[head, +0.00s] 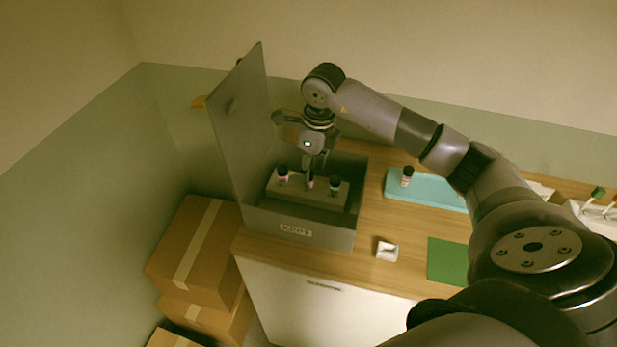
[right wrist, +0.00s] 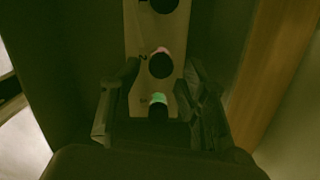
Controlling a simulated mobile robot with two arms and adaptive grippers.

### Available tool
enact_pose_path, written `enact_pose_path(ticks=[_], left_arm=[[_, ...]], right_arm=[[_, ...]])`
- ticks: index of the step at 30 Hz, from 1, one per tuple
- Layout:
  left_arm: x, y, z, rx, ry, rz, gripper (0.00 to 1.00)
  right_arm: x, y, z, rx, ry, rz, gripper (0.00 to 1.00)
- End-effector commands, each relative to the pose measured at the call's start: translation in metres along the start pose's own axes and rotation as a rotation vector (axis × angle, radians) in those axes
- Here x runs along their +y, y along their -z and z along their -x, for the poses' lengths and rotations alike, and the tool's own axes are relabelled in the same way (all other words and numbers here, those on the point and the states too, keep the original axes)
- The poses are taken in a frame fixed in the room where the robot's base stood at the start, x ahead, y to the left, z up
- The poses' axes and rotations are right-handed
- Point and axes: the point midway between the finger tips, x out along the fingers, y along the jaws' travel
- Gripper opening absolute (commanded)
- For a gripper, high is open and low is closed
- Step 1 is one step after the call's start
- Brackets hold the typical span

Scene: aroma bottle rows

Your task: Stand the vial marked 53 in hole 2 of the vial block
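The vial block (head: 272,187) stands inside a grey box with its lid raised, and it holds three dark-capped vials. The middle vial (head: 310,182) has a pink band; in the right wrist view this pink-banded vial (right wrist: 160,65) stands beside a mark that looks like 2. A green-banded vial (head: 335,186) stands to its right, and another vial (head: 283,174) to its left. My right gripper (head: 314,166) is over the block, at the middle vial. Its fingers are apart, with a gap on either side of the pink-banded vial. I cannot read 53 on any vial. My left gripper is out of view.
The grey box (head: 300,241) has walls around the block and a raised lid (head: 240,130) on its left. A teal tray (head: 430,191) holds a vial (head: 407,176).

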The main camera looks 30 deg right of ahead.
Motion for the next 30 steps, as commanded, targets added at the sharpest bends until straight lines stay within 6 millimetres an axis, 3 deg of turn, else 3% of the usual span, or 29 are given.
enact_pose_path(ticks=[1,6,12,18,30], left_arm=[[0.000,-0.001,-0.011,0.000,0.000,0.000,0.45],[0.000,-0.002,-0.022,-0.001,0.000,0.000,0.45],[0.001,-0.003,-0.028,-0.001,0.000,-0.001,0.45],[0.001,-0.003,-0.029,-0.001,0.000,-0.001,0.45],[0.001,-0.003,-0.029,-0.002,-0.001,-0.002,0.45]], right_arm=[[-0.001,-0.001,0.009,-0.007,0.005,0.000,0.40],[-0.001,-0.002,0.049,-0.010,0.005,-0.001,0.40],[-0.001,-0.002,0.079,-0.009,0.004,-0.001,0.40],[-0.001,-0.001,0.088,-0.007,0.003,-0.001,0.40],[-0.001,-0.001,0.088,-0.008,0.003,-0.001,0.40]])
